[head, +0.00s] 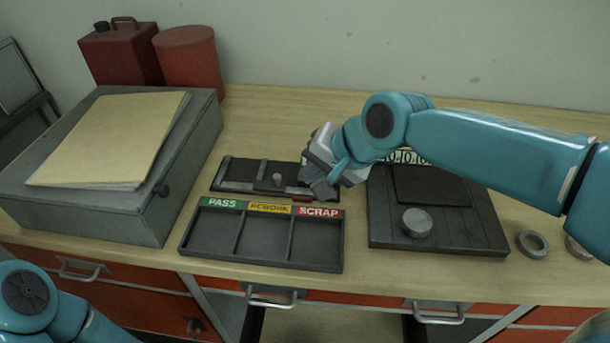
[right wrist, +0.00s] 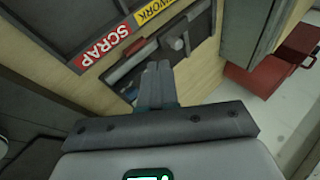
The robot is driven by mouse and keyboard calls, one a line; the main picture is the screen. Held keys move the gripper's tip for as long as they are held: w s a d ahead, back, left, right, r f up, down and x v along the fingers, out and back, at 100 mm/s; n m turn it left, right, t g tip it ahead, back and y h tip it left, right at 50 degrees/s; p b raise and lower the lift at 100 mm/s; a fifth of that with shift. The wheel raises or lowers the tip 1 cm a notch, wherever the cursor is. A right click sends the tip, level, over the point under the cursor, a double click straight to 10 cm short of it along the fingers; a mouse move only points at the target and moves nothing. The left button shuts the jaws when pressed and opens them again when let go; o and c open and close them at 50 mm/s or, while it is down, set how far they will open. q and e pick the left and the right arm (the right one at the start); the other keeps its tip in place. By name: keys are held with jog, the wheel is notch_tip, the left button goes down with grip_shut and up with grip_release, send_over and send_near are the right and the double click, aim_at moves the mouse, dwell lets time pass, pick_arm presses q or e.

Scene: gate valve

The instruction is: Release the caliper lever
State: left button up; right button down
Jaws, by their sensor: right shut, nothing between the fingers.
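A dark caliper fixture (head: 235,174) lies flat on the bench behind the sorting tray. It has grey bars, a small round post (head: 277,180) and a red piece near its right end. My right gripper (head: 320,187) is over the right end of the fixture and hides part of it. In the right wrist view, its fingers (right wrist: 158,66) are together and empty, with the fixture (right wrist: 130,76) and its post (right wrist: 178,44) just beyond the tips. I cannot tell whether they touch it or which part is the lever. My left gripper is out of view.
The tray (head: 262,262) with PASS, REWORK and SCRAP labels is in front of the fixture. A grey box (head: 90,215) with folders stands left. A dark plate (head: 468,220) with a metal disc (head: 416,222) is right, beside a ring (head: 532,244). Red cans (head: 188,62) stand behind.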

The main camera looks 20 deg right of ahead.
jog(key=v, duration=0.7)
jog(key=shift+s+d, duration=0.25)
jog(key=shift+d, duration=0.25)
jog(key=shift+s, duration=0.1)
jog(key=shift+d+f, duration=0.1)
